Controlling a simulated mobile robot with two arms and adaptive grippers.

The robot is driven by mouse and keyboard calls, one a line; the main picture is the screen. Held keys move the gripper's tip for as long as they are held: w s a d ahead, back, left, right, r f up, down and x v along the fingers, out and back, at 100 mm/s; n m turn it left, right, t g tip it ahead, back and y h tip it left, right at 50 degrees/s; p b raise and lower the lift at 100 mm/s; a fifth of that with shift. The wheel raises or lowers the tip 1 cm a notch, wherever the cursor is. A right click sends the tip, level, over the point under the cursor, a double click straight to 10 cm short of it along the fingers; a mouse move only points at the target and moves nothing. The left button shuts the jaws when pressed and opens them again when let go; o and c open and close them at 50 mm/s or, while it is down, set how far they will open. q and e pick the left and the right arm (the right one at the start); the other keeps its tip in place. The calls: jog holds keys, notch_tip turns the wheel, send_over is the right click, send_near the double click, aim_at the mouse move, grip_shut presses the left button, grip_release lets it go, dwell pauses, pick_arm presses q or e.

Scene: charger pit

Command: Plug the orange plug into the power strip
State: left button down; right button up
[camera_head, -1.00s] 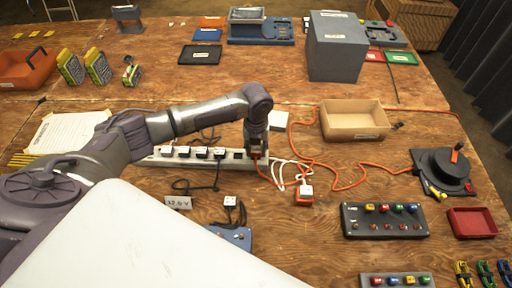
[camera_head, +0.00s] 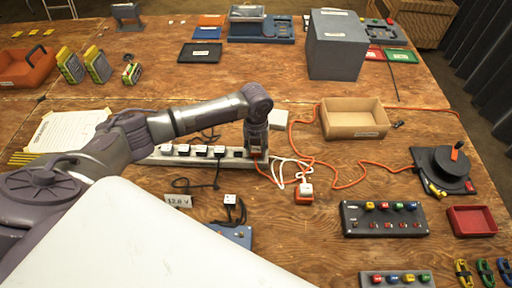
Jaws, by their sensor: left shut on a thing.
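The power strip (camera_head: 176,160) is a long white bar lying across the middle of the table, with several white and black plugs in its left and middle sockets. My left arm reaches over it from the left. My left gripper (camera_head: 256,156) points down at the strip's right end, shut on the orange plug, which is mostly hidden by the fingers. An orange cord (camera_head: 268,174) runs out from beneath the gripper. I cannot tell whether the plug's prongs are in a socket. My right gripper is not in view.
An orange block with a white top (camera_head: 304,193) sits right of the strip, among looped white and orange cords. A cardboard tray (camera_head: 354,131), a black cord reel (camera_head: 443,168) and a button panel (camera_head: 385,219) stand on the right.

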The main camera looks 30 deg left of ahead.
pick_arm(q)
jog(key=shift+p, duration=0.3)
dwell(0.4)
jog(key=shift+f, duration=0.3)
dwell(0.8)
jog(key=shift+c, duration=1.6)
grip_release()
notch_tip(320, 180, up, 8)
jog(key=p, duration=0.7)
jog(key=shift+f, duration=0.2)
jog(key=shift+f, duration=0.1)
